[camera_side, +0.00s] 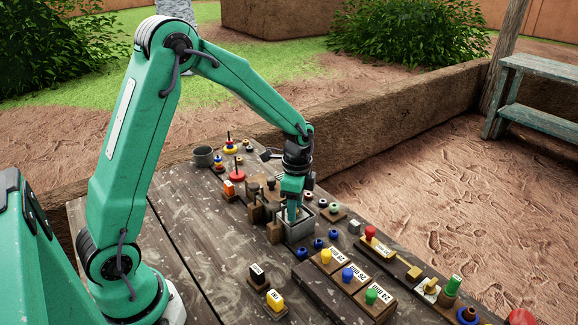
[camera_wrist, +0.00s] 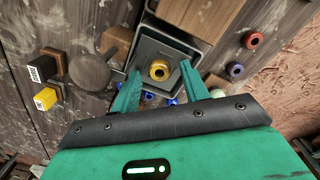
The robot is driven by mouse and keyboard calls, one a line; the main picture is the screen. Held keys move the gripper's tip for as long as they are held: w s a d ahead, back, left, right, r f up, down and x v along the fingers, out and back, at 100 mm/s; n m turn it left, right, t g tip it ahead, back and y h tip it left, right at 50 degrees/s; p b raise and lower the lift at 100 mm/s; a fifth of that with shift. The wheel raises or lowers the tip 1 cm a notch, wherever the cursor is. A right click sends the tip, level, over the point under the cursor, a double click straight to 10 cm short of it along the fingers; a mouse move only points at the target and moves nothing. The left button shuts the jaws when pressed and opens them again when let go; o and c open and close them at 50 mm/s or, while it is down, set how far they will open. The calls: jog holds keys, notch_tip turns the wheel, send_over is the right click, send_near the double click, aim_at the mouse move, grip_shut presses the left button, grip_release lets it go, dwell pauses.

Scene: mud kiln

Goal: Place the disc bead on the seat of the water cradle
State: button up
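A yellow disc bead (camera_wrist: 158,70) with a dark centre hole lies inside a grey square open-topped box in the wrist view. The box, seen by its rim (camera_wrist: 140,47), also shows in the side view (camera_side: 300,233); it looks like the water cradle, but I cannot confirm that. My gripper (camera_wrist: 158,74) points down into the box, with its teal fingers apart on either side of the bead. Gaps show between the bead and both fingers. In the side view my gripper (camera_side: 293,216) hides the box's inside and the bead.
Wooden blocks (camera_side: 256,213) stand beside the box. Several blue beads (camera_side: 318,243) lie in front of it; red (camera_wrist: 252,40), blue and pale green beads lie to one side. Labelled black and yellow blocks (camera_side: 275,300) and a dark stepped rack (camera_side: 322,285) stand nearer. The table's left part is clear.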

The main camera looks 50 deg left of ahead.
jog(key=shift+r, duration=0.1)
notch_tip(320, 180, up, 12)
jog(key=shift+w+a, duration=0.15)
jog(key=shift+w, duration=0.05)
dwell(0.7)
jog(key=shift+r, duration=0.1)
dwell(0.4)
jog(key=s+d+r+n+t, duration=0.2)
jog(key=s+n, duration=0.3)
jog(key=s, duration=0.5)
jog(key=s+d+r+n+t, duration=0.2)
jog(key=s+r+n+t, duration=0.2)
jog(key=s, duration=0.5)
jog(key=shift+s+r+n, duration=0.2)
jog(key=shift+s+n, duration=0.15)
jog(key=shift+n, duration=0.45)
